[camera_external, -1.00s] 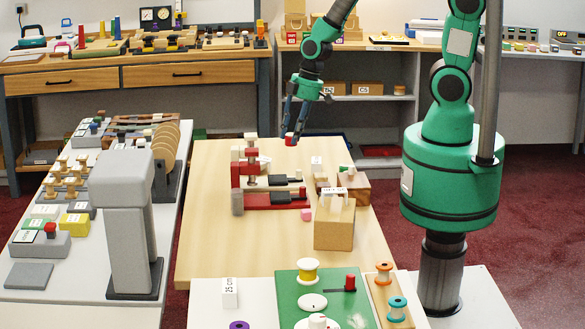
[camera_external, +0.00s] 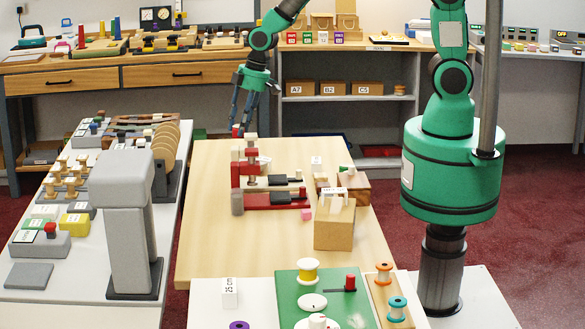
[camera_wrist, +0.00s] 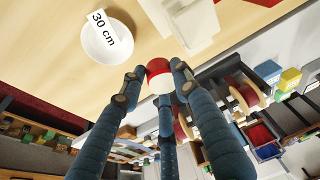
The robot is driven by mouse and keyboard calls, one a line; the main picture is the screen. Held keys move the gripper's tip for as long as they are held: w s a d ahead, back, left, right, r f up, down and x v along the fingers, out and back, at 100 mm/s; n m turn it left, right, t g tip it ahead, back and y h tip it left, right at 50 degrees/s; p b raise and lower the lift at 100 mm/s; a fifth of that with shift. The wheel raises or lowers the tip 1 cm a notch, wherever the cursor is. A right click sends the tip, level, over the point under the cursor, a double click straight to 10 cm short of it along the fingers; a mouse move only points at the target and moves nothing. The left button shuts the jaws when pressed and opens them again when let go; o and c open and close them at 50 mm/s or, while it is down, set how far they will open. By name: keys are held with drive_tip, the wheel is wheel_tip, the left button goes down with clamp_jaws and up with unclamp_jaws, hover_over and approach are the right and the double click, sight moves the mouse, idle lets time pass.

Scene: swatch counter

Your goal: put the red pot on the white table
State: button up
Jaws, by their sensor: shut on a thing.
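My gripper (camera_external: 239,126) is over the far left part of the pale wooden table, beyond a red and grey clamp-like stand. It is shut on a small red pot (camera_external: 237,131). In the wrist view, the three fingers of my gripper (camera_wrist: 160,84) close around the pot (camera_wrist: 159,68), whose red side and white end show. The pot appears held above the table top. A long white table (camera_external: 22,296) runs along the left, beside the wooden one. Another white surface (camera_external: 258,310) is at the front. I cannot tell which of them the task names.
The red and grey stand (camera_external: 272,200) is on the wooden table (camera_external: 205,240). A white bowl (camera_wrist: 98,45) labelled "30 cm" lies near my gripper. A tall grey post (camera_external: 128,220) and several small items crowd the left table. The wooden table's front left is clear.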

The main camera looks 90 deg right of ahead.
drive_tip(key=shift+m, duration=0.9)
drive_tip(key=w+a+f, duration=0.2)
drive_tip(key=w, duration=0.2)
drive_tip(key=w+a+f+b, duration=0.1)
drive_tip(key=w+a+f, duration=0.2)
drive_tip(key=w, duration=0.1)
drive_tip(key=w+a+f+b, duration=0.1)
drive_tip(key=w+a+f, duration=0.2)
drive_tip(key=shift+w, duration=0.4)
wheel_tip(320, 180, up, 14)
drive_tip(key=s+d+n, duration=0.1)
drive_tip(key=s+d, duration=0.4)
drive_tip(key=s, duration=0.9)
drive_tip(key=s+d+n, duration=0.1)
drive_tip(key=s+d, duration=0.4)
drive_tip(key=s, duration=0.8)
wheel_tip(320, 180, down, 12)
drive_tip(key=s, duration=0.1)
drive_tip(key=shift+s+r, duration=0.2)
drive_tip(key=shift+d, duration=0.1)
drive_tip(key=shift+f+b, duration=0.65)
drive_tip(key=shift+f, duration=1.35)
